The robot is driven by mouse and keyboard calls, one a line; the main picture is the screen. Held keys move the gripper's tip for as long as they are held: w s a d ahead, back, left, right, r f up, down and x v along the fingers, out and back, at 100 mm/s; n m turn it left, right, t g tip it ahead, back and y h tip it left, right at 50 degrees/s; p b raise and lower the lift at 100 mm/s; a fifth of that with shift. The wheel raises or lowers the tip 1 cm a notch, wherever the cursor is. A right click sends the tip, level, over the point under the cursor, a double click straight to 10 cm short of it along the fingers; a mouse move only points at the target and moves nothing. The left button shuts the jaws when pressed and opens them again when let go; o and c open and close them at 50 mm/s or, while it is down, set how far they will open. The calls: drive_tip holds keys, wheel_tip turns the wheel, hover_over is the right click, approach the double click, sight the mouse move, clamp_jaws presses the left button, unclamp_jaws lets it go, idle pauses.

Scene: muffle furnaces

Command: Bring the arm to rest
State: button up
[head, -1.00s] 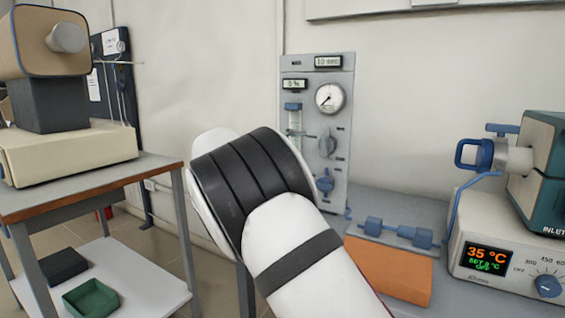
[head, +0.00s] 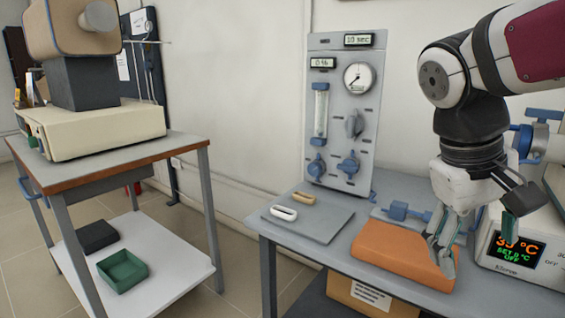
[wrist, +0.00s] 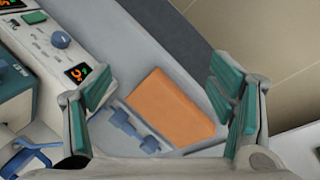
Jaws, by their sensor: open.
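My gripper (head: 474,238) is at the right in the head view, pointing down in front of the furnace controller (head: 513,250) and over the right end of an orange block (head: 395,248) on the bench. In the wrist view my gripper (wrist: 165,105) shows its green-padded fingers spread wide with nothing between them. The orange block (wrist: 170,108) lies on the bench below, between the fingers in the picture. My arm comes in from the upper right of the head view and hides part of the furnace.
A gas panel (head: 345,110) with a gauge stands at the bench's back. A grey plate (head: 310,222) bears two small boats, one white, one tan. A blue fitting (head: 398,211) lies behind the orange block. A trolley (head: 190,145) stands left, with a floor gap before the bench.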

drive_tip(key=s+a+f+y, duration=0.2)
drive_tip(key=s+a+f, duration=0.2)
drive_tip(key=s, duration=0.6)
drive_tip(key=s+a+f+y, duration=0.2)
drive_tip(key=s+a+f, duration=0.2)
drive_tip(key=s, duration=0.5)
wheel_tip(320, 180, up, 28)
drive_tip(key=d+t+p, duration=0.1)
drive_tip(key=t+p, duration=0.2)
drive_tip(key=p, duration=2.2)
drive_tip(key=shift+w+f+m+t, duration=0.15)
drive_tip(key=shift+f+m+t, duration=0.05)
drive_tip(key=shift+m+t, duration=0.2)
